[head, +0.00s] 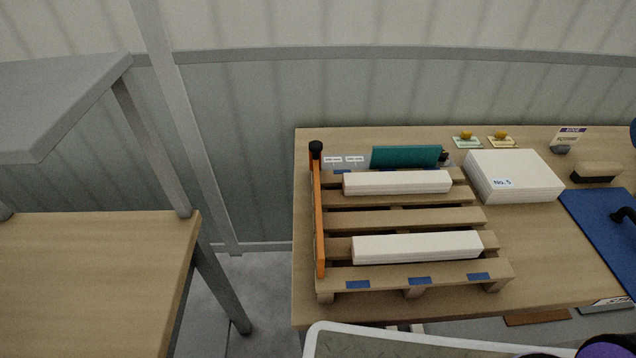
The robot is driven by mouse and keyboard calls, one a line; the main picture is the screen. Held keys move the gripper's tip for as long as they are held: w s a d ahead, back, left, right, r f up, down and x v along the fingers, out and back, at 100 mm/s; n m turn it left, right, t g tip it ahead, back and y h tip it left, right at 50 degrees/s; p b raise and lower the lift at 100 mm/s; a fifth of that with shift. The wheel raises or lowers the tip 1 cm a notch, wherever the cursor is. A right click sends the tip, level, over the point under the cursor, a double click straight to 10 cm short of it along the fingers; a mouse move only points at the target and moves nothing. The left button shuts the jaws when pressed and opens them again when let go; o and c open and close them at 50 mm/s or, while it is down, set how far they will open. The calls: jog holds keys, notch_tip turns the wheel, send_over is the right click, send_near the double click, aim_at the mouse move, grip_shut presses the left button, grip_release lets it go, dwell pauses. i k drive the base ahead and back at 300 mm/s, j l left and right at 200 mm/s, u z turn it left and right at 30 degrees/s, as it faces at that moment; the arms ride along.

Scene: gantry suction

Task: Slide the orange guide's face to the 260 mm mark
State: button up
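The orange guide (319,225) is a long thin upright bar along the left side of a wooden pallet (405,218) on the table. A black knob (316,150) sits at its far end. Beside the knob, a grey strip with small white labels (344,160) runs along the back of the pallet; its marks are too small to read. A teal plate (404,157) stands upright to the right of these labels. The guide's face is left of both white bars and apart from them. My gripper does not show, so nothing is seen touching the guide.
White bars (397,182) (417,246) lie across the pallet. To the right are a white stack labelled No. 5 (512,177), a brush-like block (595,172) and a blue mat (600,225). A pale-rimmed tray (400,342) is in front. Another table (90,270) stands left across a gap.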

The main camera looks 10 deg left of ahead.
aim_at(315, 147)
jog(key=j+u, duration=0.1)
jog(key=u, duration=0.3)
jog(key=j+u, duration=0.1)
jog(key=u, duration=0.25)
